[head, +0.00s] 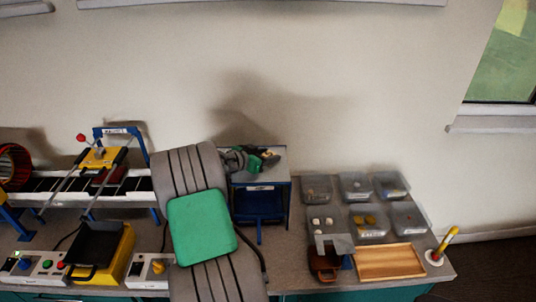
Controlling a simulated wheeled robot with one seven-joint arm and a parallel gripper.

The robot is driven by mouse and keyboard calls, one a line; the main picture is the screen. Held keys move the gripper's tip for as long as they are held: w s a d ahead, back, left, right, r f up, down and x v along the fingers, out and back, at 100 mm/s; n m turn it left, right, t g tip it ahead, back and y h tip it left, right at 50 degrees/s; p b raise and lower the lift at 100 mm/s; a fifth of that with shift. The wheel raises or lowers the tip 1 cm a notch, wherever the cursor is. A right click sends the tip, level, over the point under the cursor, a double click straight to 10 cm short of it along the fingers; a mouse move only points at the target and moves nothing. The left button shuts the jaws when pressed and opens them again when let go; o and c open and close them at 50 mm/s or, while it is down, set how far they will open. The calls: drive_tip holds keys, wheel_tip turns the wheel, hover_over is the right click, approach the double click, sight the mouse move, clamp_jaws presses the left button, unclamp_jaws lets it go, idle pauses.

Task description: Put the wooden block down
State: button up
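My arm, grey and ribbed with a green pad, rises in front of the bench. My gripper (266,158), small, dark and green, shows past it, over or on the grey top of a blue-framed stand (279,177). I cannot tell whether its fingers are open or shut, or whether it touches the top. I cannot make out a wooden block; it may be hidden at the gripper or too small to see. A shallow wooden tray (390,261) lies at the bench's right front and looks empty.
Several clear bins (369,224) stand right of the stand, some with small items. A brown container (323,262) sits beside the tray. A yellow post (445,243) stands at the right edge. A conveyor (137,184), black tray (97,246) and control boxes (37,267) fill the left.

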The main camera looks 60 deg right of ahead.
drive_tip(key=shift+o, duration=1)
drive_tip(key=shift+r, duration=0.3)
drive_tip(key=b+v, duration=0.2)
drive_tip(key=v, duration=1)
